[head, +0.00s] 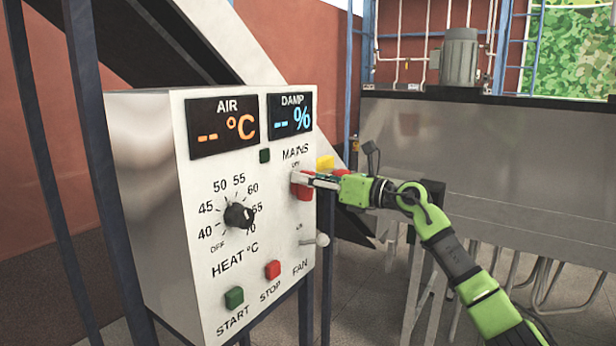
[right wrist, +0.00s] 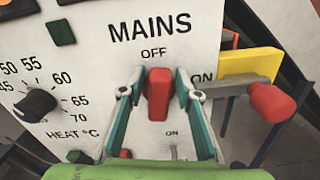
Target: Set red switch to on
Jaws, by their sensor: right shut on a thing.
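The red switch (right wrist: 158,92) is an upright red handle on the panel under the word MAINS. It points toward OFF, and ON is printed to its right. In the head view the red switch (head: 303,191) is partly hidden by my right gripper (head: 308,180). In the right wrist view, the fingers of my right gripper (right wrist: 156,100) stand on either side of the handle, shut on it. My left gripper is in neither view.
The control box (head: 150,160) carries displays, a black heat dial (head: 238,215), a green start button (head: 234,298), a red stop button (head: 272,269) and a fan toggle (head: 320,240). A red-ended grey lever (right wrist: 270,103) and a yellow plate (right wrist: 250,63) stand right of the switch.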

